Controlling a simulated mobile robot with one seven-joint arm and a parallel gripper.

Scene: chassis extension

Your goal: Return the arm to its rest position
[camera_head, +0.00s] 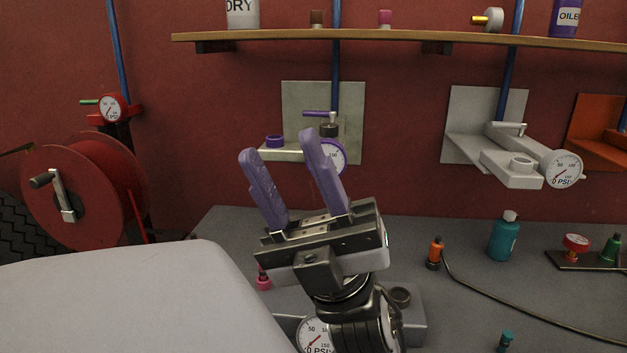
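My gripper (283,168) is at the centre of the head view, pointing up, with two purple fingers. My wrist stands in front of the grey bench (470,290) and hides part of a grey fixture (413,318) with a gauge.
A red reel (105,190) stands at left. A wooden shelf (400,38) with bottles runs above. A grey wall fixture (512,165) with a gauge is at right.

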